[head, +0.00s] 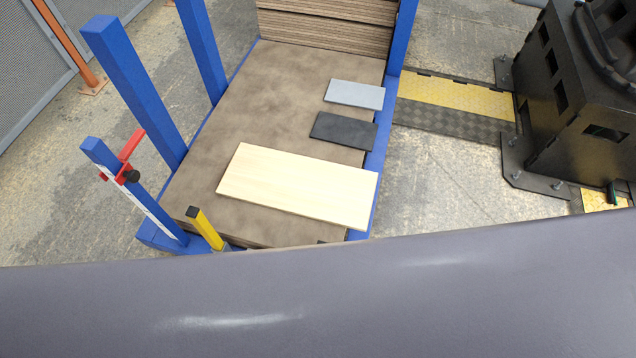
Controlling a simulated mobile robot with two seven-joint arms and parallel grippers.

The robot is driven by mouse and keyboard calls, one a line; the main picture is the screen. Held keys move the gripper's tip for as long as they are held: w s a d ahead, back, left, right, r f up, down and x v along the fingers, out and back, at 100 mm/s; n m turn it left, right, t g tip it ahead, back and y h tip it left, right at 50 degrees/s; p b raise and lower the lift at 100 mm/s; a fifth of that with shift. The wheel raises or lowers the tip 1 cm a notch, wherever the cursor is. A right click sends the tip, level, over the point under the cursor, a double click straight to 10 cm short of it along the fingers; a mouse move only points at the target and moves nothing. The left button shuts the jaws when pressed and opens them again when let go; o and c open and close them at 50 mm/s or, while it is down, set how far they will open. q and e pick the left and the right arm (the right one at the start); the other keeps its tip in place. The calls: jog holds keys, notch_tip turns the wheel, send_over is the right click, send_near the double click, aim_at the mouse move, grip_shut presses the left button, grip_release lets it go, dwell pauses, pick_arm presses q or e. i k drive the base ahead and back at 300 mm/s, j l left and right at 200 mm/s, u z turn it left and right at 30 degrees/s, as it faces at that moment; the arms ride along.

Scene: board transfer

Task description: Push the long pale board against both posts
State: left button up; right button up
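The long pale board (298,186) lies flat on the brown sheet stack (262,95), slanting slightly down to the right. Its right end reaches close to the stack's right edge. A short yellow post (206,230) with a dark top stands at the stack's near left edge, apart from the board. A small dark tip (331,241) shows at the near edge below the board; I cannot tell whether it is a second post, as what lies below is hidden. Neither of my grippers is in view.
A dark board (343,130) and a grey board (355,94) lie behind the pale board. Blue uprights (135,90) and a red clamp (130,152) stand at left. A black machine (585,95) stands right. The stack's left part is clear.

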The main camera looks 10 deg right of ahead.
aim_at(336, 193)
jog(key=j+z, duration=0.1)
jog(key=z, duration=1.35)
jog(key=k+j+z, duration=0.1)
jog(key=k+j, duration=0.35)
jog(key=j, duration=0.35)
jog(key=i+j, duration=0.15)
jog(key=j, duration=0.2)
